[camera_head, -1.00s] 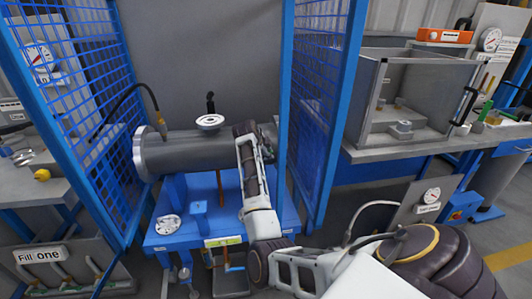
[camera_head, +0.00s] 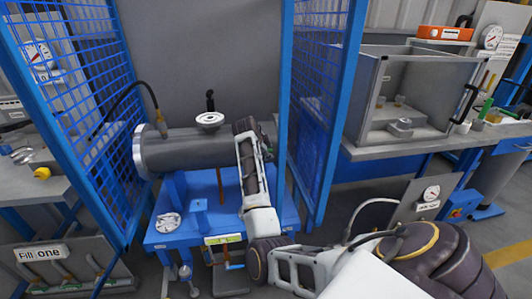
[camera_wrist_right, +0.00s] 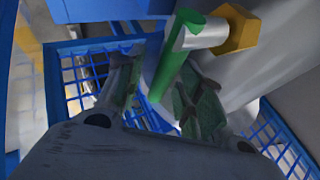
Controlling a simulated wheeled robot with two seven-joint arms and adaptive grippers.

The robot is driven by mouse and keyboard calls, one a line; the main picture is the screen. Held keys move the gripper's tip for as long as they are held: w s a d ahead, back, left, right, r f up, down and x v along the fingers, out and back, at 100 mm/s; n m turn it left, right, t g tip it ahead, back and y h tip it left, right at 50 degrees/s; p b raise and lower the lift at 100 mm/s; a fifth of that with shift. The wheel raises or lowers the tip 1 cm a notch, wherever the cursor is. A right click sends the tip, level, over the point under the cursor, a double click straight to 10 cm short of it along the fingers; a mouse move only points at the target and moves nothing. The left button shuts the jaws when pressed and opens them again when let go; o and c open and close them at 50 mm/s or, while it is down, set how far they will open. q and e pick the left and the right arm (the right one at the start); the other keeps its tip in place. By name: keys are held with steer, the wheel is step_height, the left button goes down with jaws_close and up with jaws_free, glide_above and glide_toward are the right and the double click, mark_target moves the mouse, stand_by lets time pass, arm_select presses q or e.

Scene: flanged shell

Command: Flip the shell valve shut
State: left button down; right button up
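The shell (camera_head: 190,152) is a grey horizontal cylinder with a flange at its left end, resting on a blue stand. The valve shows in the right wrist view as a green lever (camera_wrist_right: 172,72) on a silver stem (camera_wrist_right: 202,34), beside a brass hex fitting (camera_wrist_right: 241,29) on the grey shell wall. My right gripper (camera_wrist_right: 158,95) is open, with one finger on each side of the lever's lower end. I cannot tell whether either finger touches it. In the head view my right arm hides the valve and that gripper at the shell's right end. My left gripper is not in view.
Blue mesh panels (camera_head: 85,100) and a blue post (camera_head: 284,110) flank the shell closely. A black hose (camera_head: 125,97) runs to its left top. A grey bench (camera_head: 400,148) with an open-fronted box stands right.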

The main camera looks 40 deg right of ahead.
steer(key=v, duration=1.1)
steer(key=shift+r, duration=0.2)
steer(key=shift+a, duration=0.2)
